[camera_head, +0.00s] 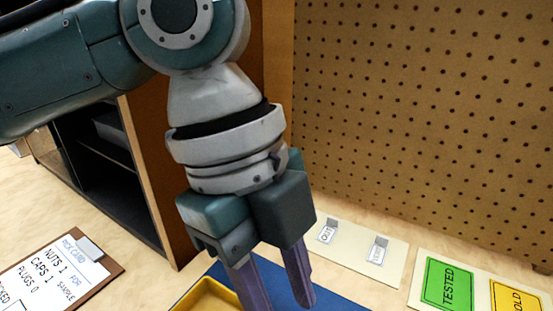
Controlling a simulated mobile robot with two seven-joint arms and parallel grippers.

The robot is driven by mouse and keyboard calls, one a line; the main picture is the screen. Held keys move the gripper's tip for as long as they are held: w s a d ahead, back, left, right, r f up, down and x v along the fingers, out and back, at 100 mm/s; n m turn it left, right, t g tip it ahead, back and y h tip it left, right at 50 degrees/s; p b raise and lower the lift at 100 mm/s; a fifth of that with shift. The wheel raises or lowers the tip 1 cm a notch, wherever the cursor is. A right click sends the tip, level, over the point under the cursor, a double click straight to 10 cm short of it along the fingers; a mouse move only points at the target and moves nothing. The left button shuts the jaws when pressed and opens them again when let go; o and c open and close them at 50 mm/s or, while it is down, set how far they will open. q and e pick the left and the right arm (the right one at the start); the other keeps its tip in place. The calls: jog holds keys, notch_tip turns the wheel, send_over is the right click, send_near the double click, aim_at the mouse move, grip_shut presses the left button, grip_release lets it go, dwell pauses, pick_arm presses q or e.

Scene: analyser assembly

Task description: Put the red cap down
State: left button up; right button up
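No red cap shows in the head view. My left gripper (279,303) hangs down from the upper left over a blue mat (335,301), beside a yellow tray (197,294). Its two purple fingers stand apart, with blue mat showing between them and nothing seen held. The tip of its left finger reaches the bottom edge of the picture. My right gripper is not in view.
A clipboard with a pick card (62,268) lies at the lower left. A pale plate with two small labelled brackets (377,250) lies behind the mat. Green "TESTED" (447,286) and yellow (512,297) labels are at right. A pegboard (425,120) stands behind.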

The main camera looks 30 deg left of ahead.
pick_arm(q)
jog(key=s+d+f+n+t+h, duration=0.1)
jog(key=s+d+f+n, duration=0.1)
jog(key=d+n, duration=0.2)
jog(key=s+a+f+n+t+y, duration=0.1)
jog(key=s+a+n, duration=0.1)
jog(key=a+n, duration=0.2)
jog(key=s+a+f+n+t+y, duration=0.1)
jog(key=s+a+n, duration=0.2)
jog(key=a+n, duration=0.1)
jog(key=s+a+f+n+y, duration=0.1)
jog(key=s+a+n+y, duration=0.1)
jog(key=a+n, duration=0.2)
jog(key=shift+s+a+f+n+t, duration=0.1)
jog(key=shift+s+a+n+t, duration=0.1)
jog(key=shift+n, duration=0.3)
jog(key=shift+s+a+f+n+t, duration=0.1)
jog(key=shift+s+n+t, duration=0.1)
jog(key=shift+n, duration=0.3)
jog(key=shift+w, duration=0.1)
